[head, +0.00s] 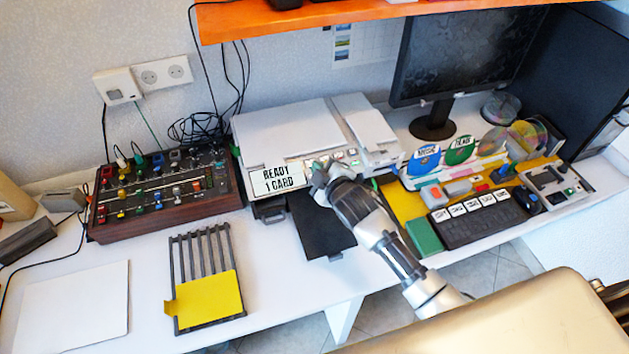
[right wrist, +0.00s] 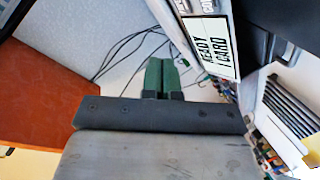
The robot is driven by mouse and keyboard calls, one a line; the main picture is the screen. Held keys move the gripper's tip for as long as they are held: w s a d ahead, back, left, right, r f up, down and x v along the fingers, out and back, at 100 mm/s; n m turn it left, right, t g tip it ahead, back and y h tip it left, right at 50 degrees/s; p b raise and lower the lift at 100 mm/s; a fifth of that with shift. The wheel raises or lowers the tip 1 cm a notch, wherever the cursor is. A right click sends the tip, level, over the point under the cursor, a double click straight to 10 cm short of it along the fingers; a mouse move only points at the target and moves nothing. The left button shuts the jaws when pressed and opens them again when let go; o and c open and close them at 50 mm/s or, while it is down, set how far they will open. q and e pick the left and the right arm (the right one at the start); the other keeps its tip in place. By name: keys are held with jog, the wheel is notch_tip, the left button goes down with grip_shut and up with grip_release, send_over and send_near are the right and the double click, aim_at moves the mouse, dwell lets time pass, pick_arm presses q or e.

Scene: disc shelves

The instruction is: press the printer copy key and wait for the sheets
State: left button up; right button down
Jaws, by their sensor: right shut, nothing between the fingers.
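The white printer (head: 285,130) stands against the wall in the head view. Its display (head: 283,179) reads "READY 1 CARD" and also shows in the right wrist view (right wrist: 212,45). Small keys (head: 345,156) line the front panel right of the display. The black output tray (head: 318,232) juts out below, with no sheets visible on it. My right gripper (head: 319,176) is at the front panel, just right of the display; its green fingertips (right wrist: 161,75) are shut and empty. I cannot tell whether they touch a key. My left gripper is not in view.
A mixer-like control box (head: 160,190) stands left of the printer. A black rack with a yellow card (head: 205,297) lies in front. A keyboard (head: 480,220), discs and a monitor (head: 455,50) are on the right. An orange shelf (head: 300,17) hangs above.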

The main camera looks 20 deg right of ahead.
jog(key=w+f+b, duration=0.3)
jog(key=f+b, duration=0.1)
jog(key=f, duration=0.1)
jog(key=shift+b, duration=0.3)
jog(key=shift+f, duration=0.2)
dwell(1.7)
jog(key=shift+w+f, duration=0.2)
jog(key=shift+f, duration=0.1)
jog(key=shift+w+f+b, duration=0.15)
jog(key=shift+f+b, duration=0.2)
jog(key=shift+b, duration=0.1)
dwell(0.5)
jog(key=shift+s+r+p, duration=0.4)
jog(key=shift+r+p, duration=0.35)
jog(key=shift+p, duration=0.3)
